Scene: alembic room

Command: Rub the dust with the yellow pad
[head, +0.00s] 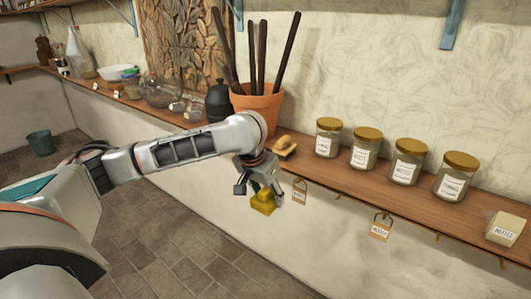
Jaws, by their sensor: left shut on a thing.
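My left gripper (259,189) hangs in front of the shelf edge, left of the first hanging tag. It is shut on the yellow pad (263,203), a small yellow block with a stepped shape, held in the air below the shelf top. Its fingers hide part of the pad. I cannot make out any dust on the parts of the shelf that show; my left arm covers some of the shelf. My right gripper is not in view.
The wooden shelf (335,171) runs along the wall. On it stand a terracotta pot (262,108) with dark sticks, a tan object (284,146), several lidded jars (328,140) and a pale block (505,229). Tags (380,228) hang below its edge. A bucket (40,143) stands on the floor.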

